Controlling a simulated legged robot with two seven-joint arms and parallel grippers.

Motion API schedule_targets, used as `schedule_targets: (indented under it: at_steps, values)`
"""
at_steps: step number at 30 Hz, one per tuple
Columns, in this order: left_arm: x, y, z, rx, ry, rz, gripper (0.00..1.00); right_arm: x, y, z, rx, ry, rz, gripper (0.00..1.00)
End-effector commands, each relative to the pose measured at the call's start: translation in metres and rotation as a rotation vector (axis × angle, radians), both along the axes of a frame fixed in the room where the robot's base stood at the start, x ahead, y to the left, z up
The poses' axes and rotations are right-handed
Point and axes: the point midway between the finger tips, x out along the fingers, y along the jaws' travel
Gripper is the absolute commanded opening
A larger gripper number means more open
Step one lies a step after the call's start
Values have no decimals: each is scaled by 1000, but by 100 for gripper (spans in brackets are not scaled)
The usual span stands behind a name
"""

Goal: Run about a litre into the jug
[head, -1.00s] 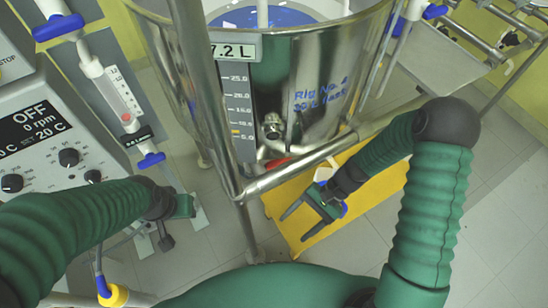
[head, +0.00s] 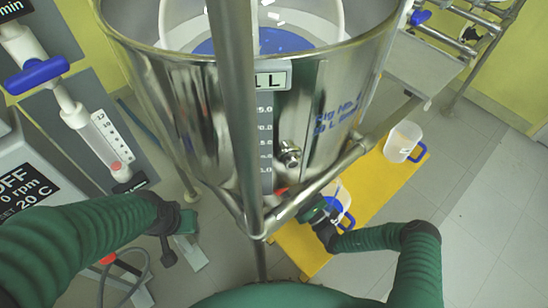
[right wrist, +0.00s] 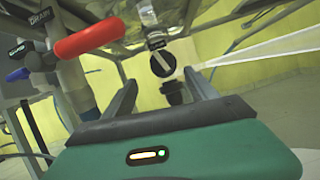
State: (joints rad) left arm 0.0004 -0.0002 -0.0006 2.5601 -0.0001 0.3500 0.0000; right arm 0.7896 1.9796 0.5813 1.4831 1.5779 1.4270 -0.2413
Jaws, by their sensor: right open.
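The steel reactor vessel (head: 345,90) stands at the centre, with a level scale (head: 265,150) and a round fitting (head: 290,153) on its front. A red handle (right wrist: 90,42) is up and left of my right gripper (right wrist: 161,82) in the right wrist view. The gripper is open and empty, with a black round knob (right wrist: 163,63) just beyond and between its fingertips. In the head view it is under the vessel's front. A clear jug (head: 403,142) with a blue handle stands on the yellow platform (head: 385,185). My left gripper (head: 172,252) hangs at lower left, its jaws unclear.
A white and blue object (head: 338,198), partly hidden, is beside my right gripper. A steel frame post (head: 236,110) stands before the vessel. A control box (head: 25,190) reading OFF and a flow meter (head: 108,140) are at left. Floor at right is clear.

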Motion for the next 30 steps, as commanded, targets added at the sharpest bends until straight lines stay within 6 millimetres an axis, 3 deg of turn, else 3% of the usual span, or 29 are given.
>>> schedule_targets:
  at_steps: [6, 12, 23, 30]
  values:
    - [0, -1, -13, 0, 0, -1, 37, 44, 30, 19, 0, -2, 5, 67]
    - [0, -1, -21, 0, 0, -1, 37, 75, 50, 35, -3, -3, 5, 67]
    - [0, 0, -22, 0, 0, -1, 37, 85, 56, 41, -1, 0, 3, 67]
    - [0, 0, -22, 0, 0, -1, 37, 84, 56, 41, -1, 0, 3, 39]
